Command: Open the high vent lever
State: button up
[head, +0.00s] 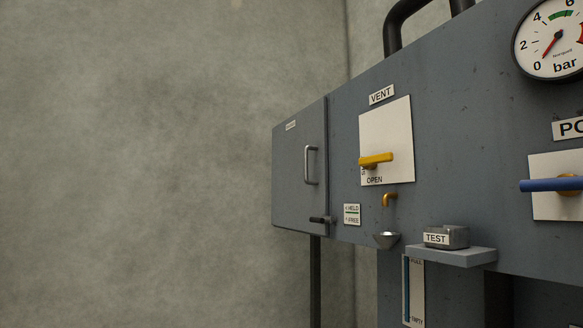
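The vent lever (376,159) is a yellow handle on a white plate (398,125) in the head view, right of centre. A VENT label (381,95) is above the plate and the word OPEN is printed at its lower edge. My gripper is not in view.
The grey panel (450,130) carries a pressure gauge (550,40), a blue lever (550,185) and a door with a handle (311,165). A shelf (455,256) with a TEST block (446,237) juts out below. The left side shows bare wall.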

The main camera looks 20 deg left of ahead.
aim_at(370, 162)
jog(key=u, duration=0.7)
